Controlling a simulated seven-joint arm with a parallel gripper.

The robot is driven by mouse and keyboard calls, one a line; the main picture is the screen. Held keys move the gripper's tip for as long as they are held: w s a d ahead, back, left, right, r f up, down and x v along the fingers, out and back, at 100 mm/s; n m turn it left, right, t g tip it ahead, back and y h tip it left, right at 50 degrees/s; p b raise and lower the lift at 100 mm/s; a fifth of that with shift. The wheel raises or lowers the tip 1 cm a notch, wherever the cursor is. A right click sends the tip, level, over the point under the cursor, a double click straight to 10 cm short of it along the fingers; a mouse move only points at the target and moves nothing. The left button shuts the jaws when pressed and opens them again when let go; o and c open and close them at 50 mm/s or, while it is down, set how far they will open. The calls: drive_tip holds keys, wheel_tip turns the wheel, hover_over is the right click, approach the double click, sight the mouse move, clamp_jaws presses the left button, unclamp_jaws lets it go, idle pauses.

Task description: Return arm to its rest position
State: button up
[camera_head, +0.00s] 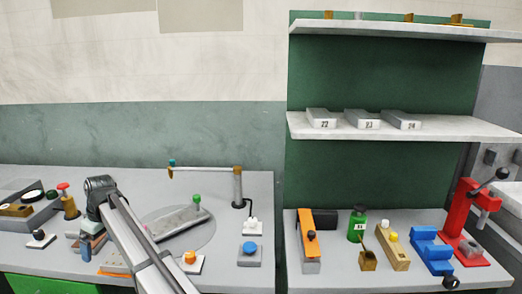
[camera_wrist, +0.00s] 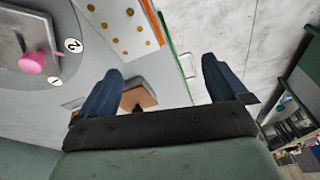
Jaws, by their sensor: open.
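My arm (camera_head: 140,243) reaches up from the bottom of the head view and bends down over the left bench. My gripper (camera_head: 86,252) hangs above the bench's front part, left of the round grey plate. In the wrist view my gripper (camera_wrist: 160,82) shows two dark blue fingers spread wide apart, with nothing held between them. A brown angular piece (camera_wrist: 138,96) shows beyond the fingers, apart from them as far as I can tell. The space right under the gripper is partly hidden by the arm in the head view.
The round grey plate (camera_head: 205,236) with a green knob (camera_head: 197,201) lies close right of my arm. A post with a horizontal bar (camera_head: 238,187) stands behind. A red-topped button (camera_head: 64,190) is at left. The right bench holds a red press (camera_head: 469,212) and blue block (camera_head: 431,250).

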drive_tip(key=s+a+f+m+y, duration=0.85)
drive_tip(key=s+m+y, duration=0.2)
drive_tip(key=m, duration=0.45)
drive_tip(key=w+d+f+m+h, duration=0.15)
drive_tip(key=d+f+h, duration=0.25)
drive_tip(key=d+f, duration=1.25)
drive_tip(key=w+d+f+m+h, duration=0.1)
drive_tip(key=w+d+f+h, duration=0.2)
drive_tip(key=d+f, duration=1.35)
drive_tip(key=s+d+f+g+h, duration=0.1)
drive_tip(key=s+d+f, duration=0.25)
drive_tip(key=d, duration=0.55)
drive_tip(key=s+d+f+h, duration=0.2)
drive_tip(key=s+d+f, duration=0.15)
drive_tip(key=d, duration=0.45)
drive_tip(key=s+d+f+g+h, duration=0.1)
drive_tip(key=s+d+f, duration=0.25)
drive_tip(key=d, duration=0.55)
drive_tip(key=s+d+f+n+g+h, duration=0.1)
drive_tip(key=s+d+g, duration=0.1)
drive_tip(key=s+d, duration=0.6)
drive_tip(key=s+d+f+g+h, duration=0.1)
drive_tip(key=s+d+f+g, duration=0.1)
drive_tip(key=s+d, duration=0.7)
drive_tip(key=shift+s+d+f+n, duration=0.25)
drive_tip(key=shift+s+d+n, duration=0.1)
drive_tip(key=shift+s, duration=0.7)
